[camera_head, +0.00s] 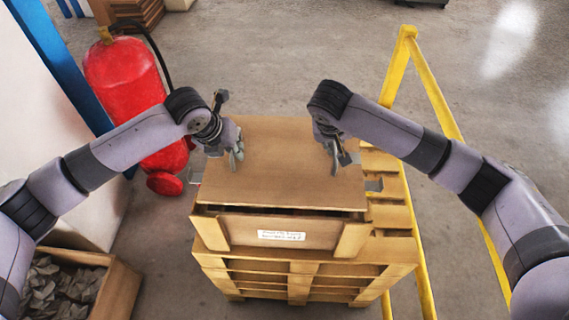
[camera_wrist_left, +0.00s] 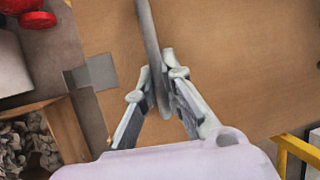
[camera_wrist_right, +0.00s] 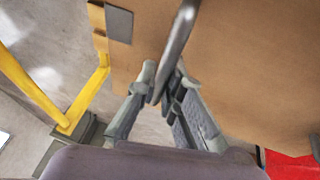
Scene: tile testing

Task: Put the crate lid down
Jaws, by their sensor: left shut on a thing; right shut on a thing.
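The crate lid (camera_head: 275,180) is a flat brown panel lying level over the wooden crate (camera_head: 255,228), which has a white label on its front. A dark gap shows under the lid's front edge; I cannot tell whether the lid touches the crate. My left gripper (camera_head: 235,153) is shut on a grey handle (camera_wrist_left: 149,35) at the lid's left side. My right gripper (camera_head: 338,158) is shut on another grey handle (camera_wrist_right: 180,35) at its right side. Both wrist views show the lid's brown surface beyond the fingers. Most of the crate's inside is hidden.
The crate stands on stacked wooden pallets (camera_head: 300,285). A yellow rail (camera_head: 420,235) runs close along the right. A red fire extinguisher (camera_head: 120,75) stands at the back left. A bin of grey pieces (camera_head: 118,290) is at the lower left.

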